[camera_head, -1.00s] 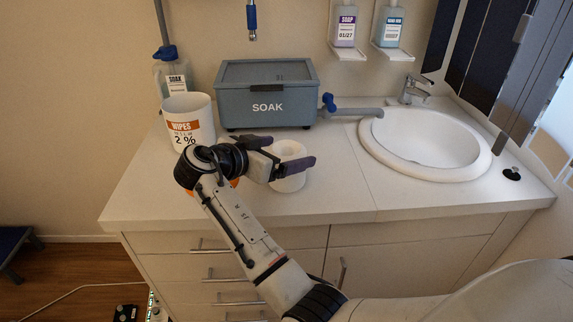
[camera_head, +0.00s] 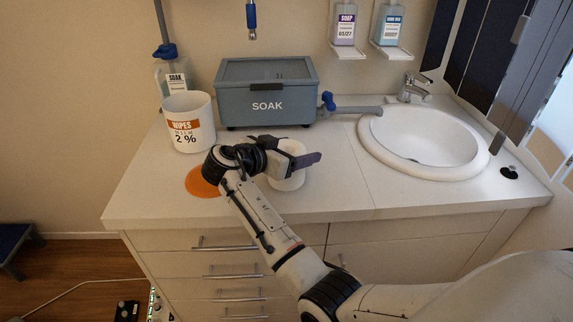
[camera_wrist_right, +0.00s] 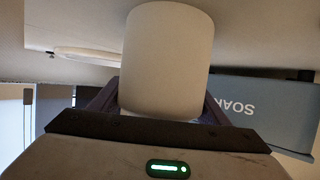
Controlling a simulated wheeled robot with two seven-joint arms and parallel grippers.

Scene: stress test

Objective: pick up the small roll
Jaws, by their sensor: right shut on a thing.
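The small roll is a plain white cylinder (camera_head: 287,180) at the middle front of the counter, right of an orange disc. My right gripper (camera_head: 290,152) is shut on it, with a dark finger on either side. The gripper hides part of its top. The roll also fills the upper middle of the right wrist view (camera_wrist_right: 167,55), between the two fingers (camera_wrist_right: 160,104). I cannot tell whether its base touches the counter. My left gripper is not in view.
A white wipes tub (camera_head: 189,137) and a grey soak box (camera_head: 266,100) stand behind the gripper. The flat orange disc (camera_head: 203,181) lies left of the roll. The sink (camera_head: 480,165) is at right. Bare counter (camera_head: 335,190) lies between roll and sink.

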